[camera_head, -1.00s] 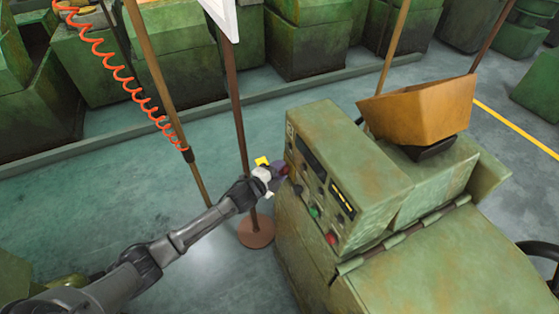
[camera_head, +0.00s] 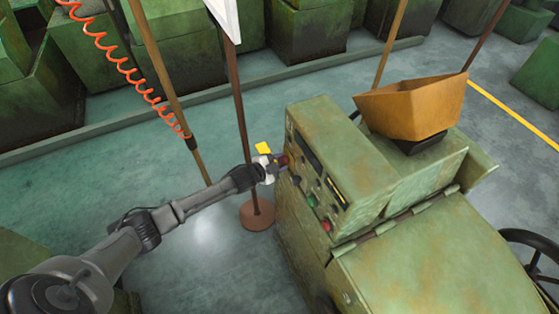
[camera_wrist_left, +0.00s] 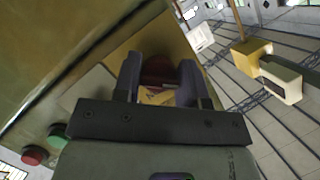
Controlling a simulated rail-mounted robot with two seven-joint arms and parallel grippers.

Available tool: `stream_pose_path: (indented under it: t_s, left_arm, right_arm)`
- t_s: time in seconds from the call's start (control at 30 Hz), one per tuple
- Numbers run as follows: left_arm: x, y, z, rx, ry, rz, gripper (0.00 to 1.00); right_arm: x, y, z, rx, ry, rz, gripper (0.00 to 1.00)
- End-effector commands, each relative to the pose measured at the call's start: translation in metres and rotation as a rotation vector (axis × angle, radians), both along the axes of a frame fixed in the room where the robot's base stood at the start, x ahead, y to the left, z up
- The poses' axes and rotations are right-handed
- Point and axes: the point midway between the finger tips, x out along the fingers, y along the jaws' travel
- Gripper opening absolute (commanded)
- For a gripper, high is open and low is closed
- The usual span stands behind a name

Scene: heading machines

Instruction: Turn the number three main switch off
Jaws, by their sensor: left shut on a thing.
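A green machine (camera_head: 345,150) stands right of centre in the head view, with a control panel on its left face. The main switch is a dark red knob (camera_wrist_left: 158,70) on a yellow plate (camera_wrist_left: 155,96) in the left wrist view; the plate's corner (camera_head: 263,148) also shows in the head view. My left gripper (camera_head: 280,165) reaches the panel's upper left end. In the wrist view its two fingers (camera_wrist_left: 160,68) stand on either side of the red knob and are shut on it. The knob's lower part is hidden. My right gripper is out of view.
Green (camera_head: 311,200) and red (camera_head: 326,226) buttons sit lower on the panel. An orange hopper (camera_head: 412,108) stands on the machine. A post on a round brown base (camera_head: 257,215) stands close behind my left forearm. A coiled orange hose (camera_head: 120,67) hangs at upper left.

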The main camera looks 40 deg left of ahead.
Motion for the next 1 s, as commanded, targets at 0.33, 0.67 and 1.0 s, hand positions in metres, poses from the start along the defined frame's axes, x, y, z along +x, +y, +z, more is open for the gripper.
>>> stream_pose_path:
  t_s: [0.33, 0.67, 1.0]
  left_arm:
    - [0.0001, -0.0002, 0.0001, -0.006, 0.002, 0.001, 0.15]
    - [0.0, -0.0003, 0.0, -0.005, 0.002, 0.001, 0.64]
    - [-0.007, 0.0008, 0.0008, -0.005, 0.002, 0.0, 0.64]
  right_arm:
    - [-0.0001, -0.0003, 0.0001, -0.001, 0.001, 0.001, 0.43]
    - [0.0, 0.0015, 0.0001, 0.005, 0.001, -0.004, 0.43]
    - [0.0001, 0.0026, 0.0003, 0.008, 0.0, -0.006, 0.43]
